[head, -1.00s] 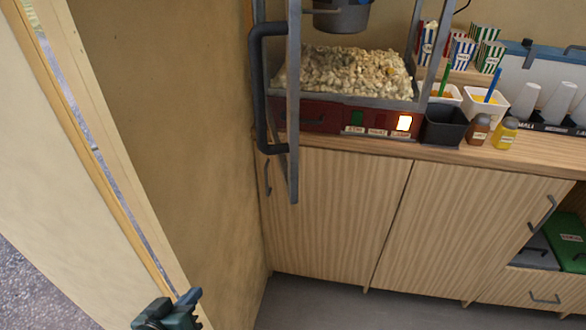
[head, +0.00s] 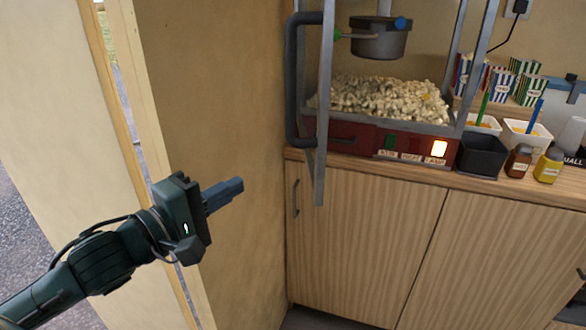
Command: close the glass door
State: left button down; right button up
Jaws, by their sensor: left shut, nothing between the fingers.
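The glass door (head: 324,110) of the popcorn machine stands open at the machine's left side, seen nearly edge-on as a narrow grey frame. Its dark bar handle (head: 291,85) is on the left face of the door. Behind it the machine's red base (head: 352,138) and heap of popcorn (head: 385,98) show. My left gripper (head: 238,187) is shut and empty, its fingers pointing right, below and left of the handle and apart from it. My right gripper is not in view.
The wooden counter (head: 480,184) bears a black tub (head: 482,154), white tubs, sauce bottles (head: 518,160) and striped popcorn boxes (head: 500,80) right of the machine. A kettle (head: 380,40) hangs inside it. A beige wall stands at left. Cabinet doors (head: 370,225) are below.

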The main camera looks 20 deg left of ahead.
pick_arm(q)
jog(key=p, duration=0.2)
send_near(307, 157)
jog(key=w+a, duration=0.2)
jog(key=w, duration=0.2)
jog(key=d, duration=0.1)
jog(key=w+d, duration=0.1)
jog(key=d, duration=0.1)
jog(key=shift+d+r, duration=0.1)
jog(key=shift+d, duration=0.05)
jog(key=shift+w+d, duration=0.2)
jog(key=shift+d, duration=0.25)
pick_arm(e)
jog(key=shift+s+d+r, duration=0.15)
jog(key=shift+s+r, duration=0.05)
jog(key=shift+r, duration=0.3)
